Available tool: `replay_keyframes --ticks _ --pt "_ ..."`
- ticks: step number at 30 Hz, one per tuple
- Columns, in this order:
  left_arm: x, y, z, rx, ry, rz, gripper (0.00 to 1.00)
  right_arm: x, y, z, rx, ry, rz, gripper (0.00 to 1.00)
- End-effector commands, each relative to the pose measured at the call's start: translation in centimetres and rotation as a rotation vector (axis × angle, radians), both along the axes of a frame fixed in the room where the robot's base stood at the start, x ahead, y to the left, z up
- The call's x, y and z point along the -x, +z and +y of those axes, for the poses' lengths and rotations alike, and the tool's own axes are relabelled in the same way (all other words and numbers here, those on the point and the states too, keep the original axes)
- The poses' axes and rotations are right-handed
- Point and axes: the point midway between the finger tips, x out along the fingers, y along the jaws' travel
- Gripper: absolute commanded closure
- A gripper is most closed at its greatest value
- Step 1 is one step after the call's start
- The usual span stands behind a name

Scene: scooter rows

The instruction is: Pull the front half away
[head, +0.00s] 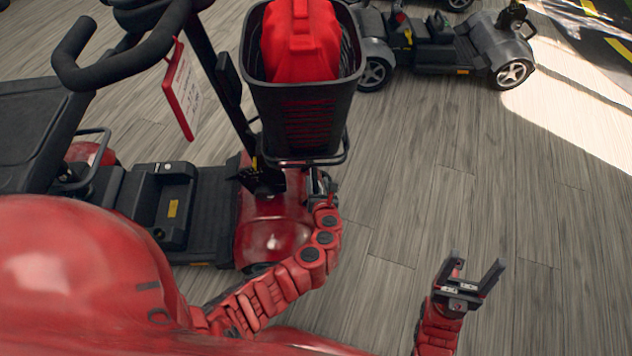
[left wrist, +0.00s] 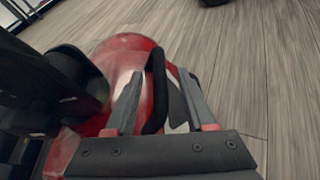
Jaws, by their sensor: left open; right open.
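The scooter's front half shows a glossy red front shell (head: 272,240) with a black tiller and a basket (head: 300,125) above it. The shell also fills the middle left of the left wrist view (left wrist: 122,58). My left gripper (head: 322,183) is at the right side of the shell, low under the basket. In the left wrist view its fingers (left wrist: 161,76) are apart, with a black loop handle (left wrist: 155,92) showing between them. I cannot tell whether either finger touches it. My right gripper (head: 472,276) is open and empty over bare floor.
The basket holds a red container (head: 300,40). The scooter's black deck (head: 205,215) and seat (head: 40,130) lie to the left. A red-edged tag (head: 183,90) hangs by the handlebar. Another scooter (head: 440,50) stands at the back. The wooden floor on the right is clear.

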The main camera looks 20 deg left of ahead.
Motion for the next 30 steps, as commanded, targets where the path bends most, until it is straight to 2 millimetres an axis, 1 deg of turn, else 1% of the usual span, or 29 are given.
replay_keyframes --ticks 1,6,16,17,18,20,21,25,26,30 --pt "-0.6 -0.7 0.5 -0.003 0.005 0.002 0.45 0.1 -0.6 0.0 0.004 0.000 -0.004 0.32" --pt "-2.1 -1.0 1.0 -0.001 0.002 0.000 0.45 0.2 -1.0 0.0 0.013 -0.001 -0.012 0.32" --pt "-2.3 -1.1 1.2 -0.001 0.001 0.000 0.45 0.3 -0.9 0.0 0.016 -0.001 -0.016 0.32" --pt "-2.3 -1.1 1.2 -0.001 0.001 0.000 0.49 0.3 -0.9 0.0 0.016 -0.001 -0.017 0.32" --pt "-2.3 -1.1 1.2 -0.002 0.000 0.001 0.56 0.3 -0.9 0.0 0.016 -0.001 -0.017 0.32" --pt "-2.3 -1.1 1.2 -0.002 0.000 0.002 0.67 0.3 -0.9 0.0 0.016 -0.001 -0.017 0.32" --pt "-2.3 -1.1 1.2 -0.002 0.000 0.002 0.74 0.3 -0.9 0.0 0.016 -0.001 -0.017 0.32" --pt "-2.3 -1.1 1.2 -0.002 0.000 0.002 0.98 0.3 -1.0 0.0 0.016 -0.001 -0.016 0.32" --pt "-2.3 -1.1 1.2 -0.001 0.001 0.001 1.00 0.3 -0.9 0.0 0.016 -0.001 -0.016 0.32" --pt "-2.3 -1.1 1.2 -0.002 0.000 0.002 1.00 0.3 -1.0 0.0 0.016 -0.001 -0.016 0.32"
